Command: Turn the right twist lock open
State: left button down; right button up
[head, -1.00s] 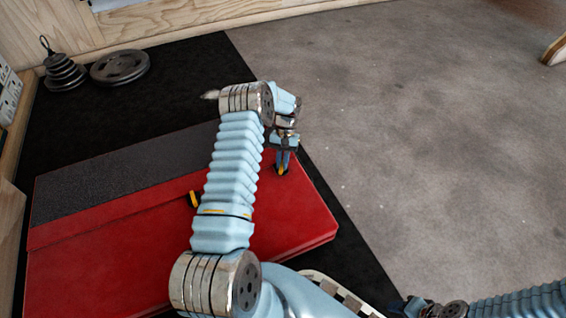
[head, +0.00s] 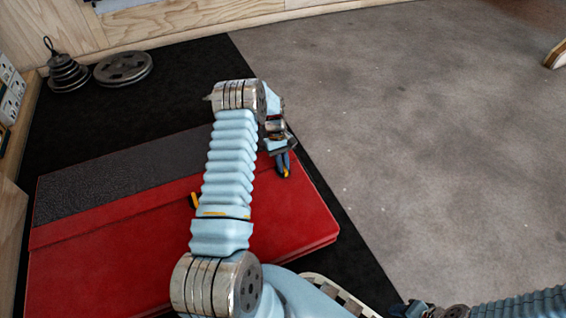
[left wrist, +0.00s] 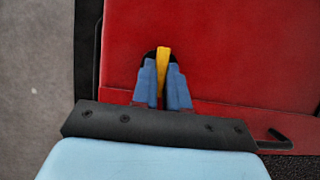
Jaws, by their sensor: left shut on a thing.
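The right twist lock (left wrist: 163,60) has a yellow lever on a black round base, set in the red case (left wrist: 220,55). In the left wrist view its lever stands between the two blue fingers of my left gripper (left wrist: 163,85), which is shut on it. The fingers hide part of the base. In the head view my left gripper (head: 283,163) is at the right part of the red case (head: 300,215). The left twist lock (head: 195,200) shows partly beside my left arm. My right gripper (head: 408,307) is at the bottom edge, small and partly cut off.
The case has a dark grey textured section (head: 110,182) and lies on a black mat (head: 180,100). Weight plates (head: 123,67) and a stacked weight (head: 66,74) stand at the back left. The grey floor (head: 430,130) at right is mostly clear.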

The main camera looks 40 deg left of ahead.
dwell(0.4)
pick_arm(q)
jog(key=c, duration=1.1)
grip_release()
jog(key=shift+c, duration=0.2)
jog(key=p+v, duration=0.2)
jog(key=v, duration=1.2)
jog(key=shift+p, duration=0.3)
